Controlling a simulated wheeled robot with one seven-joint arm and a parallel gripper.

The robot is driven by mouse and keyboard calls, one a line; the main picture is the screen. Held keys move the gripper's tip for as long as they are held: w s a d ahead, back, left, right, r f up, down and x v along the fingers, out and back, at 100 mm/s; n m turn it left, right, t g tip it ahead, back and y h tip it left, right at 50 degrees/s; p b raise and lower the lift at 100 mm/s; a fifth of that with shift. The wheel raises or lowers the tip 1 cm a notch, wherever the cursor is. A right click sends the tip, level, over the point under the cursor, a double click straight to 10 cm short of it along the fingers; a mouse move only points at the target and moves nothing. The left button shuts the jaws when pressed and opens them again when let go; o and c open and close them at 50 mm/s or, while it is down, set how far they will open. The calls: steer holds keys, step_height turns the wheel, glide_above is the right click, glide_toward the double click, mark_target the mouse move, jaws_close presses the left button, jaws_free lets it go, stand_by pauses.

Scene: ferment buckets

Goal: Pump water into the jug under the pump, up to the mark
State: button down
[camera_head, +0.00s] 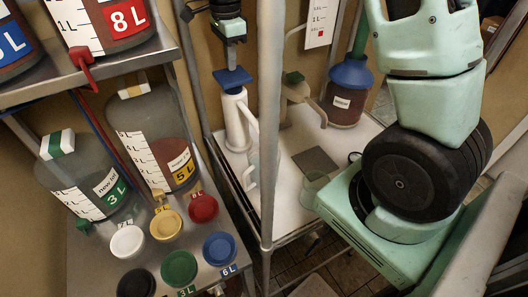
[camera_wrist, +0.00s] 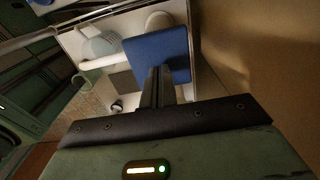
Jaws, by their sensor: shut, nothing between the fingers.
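The pump is a white upright body (camera_head: 236,122) with a flat blue square plate (camera_head: 232,79) on top. The plate also shows in the wrist view (camera_wrist: 157,52). My gripper (camera_head: 231,60) is shut and empty, pointing down over the plate. Its fingertips (camera_wrist: 164,72) overlap the plate in the wrist view; I cannot tell whether they touch it. A clear jug with a handle (camera_head: 250,173) stands below the pump's white spout, partly hidden by a metal post. Its water level and mark cannot be made out.
A card with litre marks and a red square (camera_head: 320,22) hangs behind. The grey post (camera_head: 269,120) stands in front of the pump's white table (camera_head: 325,150). A blue-lidded jar (camera_head: 348,92) and a pale green cup (camera_head: 314,186) are right. Shelves with large bottles (camera_head: 85,180) and coloured lids fill the left.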

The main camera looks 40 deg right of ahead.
mark_target(232, 75)
steer(key=shift+f, duration=0.15)
steer(key=shift+f+b, duration=1.4)
steer(key=shift+f, duration=0.85)
steer(key=shift+r, duration=0.1)
steer(key=shift+r+p, duration=2.05)
steer(key=shift+r, duration=0.25)
steer(key=shift+f+b, duration=0.6)
steer(key=shift+f, duration=0.45)
steer(key=shift+r+p, duration=0.9)
steer(key=shift+r, duration=0.2)
